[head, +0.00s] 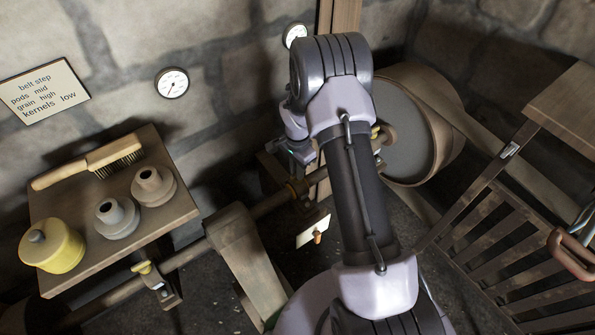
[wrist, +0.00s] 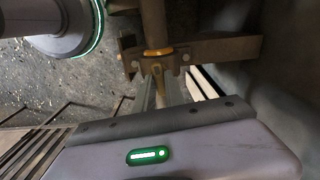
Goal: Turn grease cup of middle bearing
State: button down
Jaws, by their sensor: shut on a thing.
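In the head view my arm covers much of this area, and the fingertips are hard to make out. Two other yellow cups show there: one (head: 143,267) on the left bearing (head: 162,290), and one (head: 375,132) by the large pulley at the right.
A wooden shelf (head: 118,245) at left holds a brush (head: 90,162), a yellow pot (head: 52,250) and two grey stepped pieces. A large pulley (head: 400,140) and a slatted wooden frame (head: 500,225) stand at right. A stone wall with gauges (head: 172,83) is behind.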

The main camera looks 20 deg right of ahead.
jog(key=shift+m, duration=0.7)
jog(key=c, duration=1.4)
grip_release()
jog(key=shift+r, duration=0.1)
notch_tip(320, 180, up, 17)
jog(key=p, duration=0.6)
jog(key=shift+r, duration=0.15)
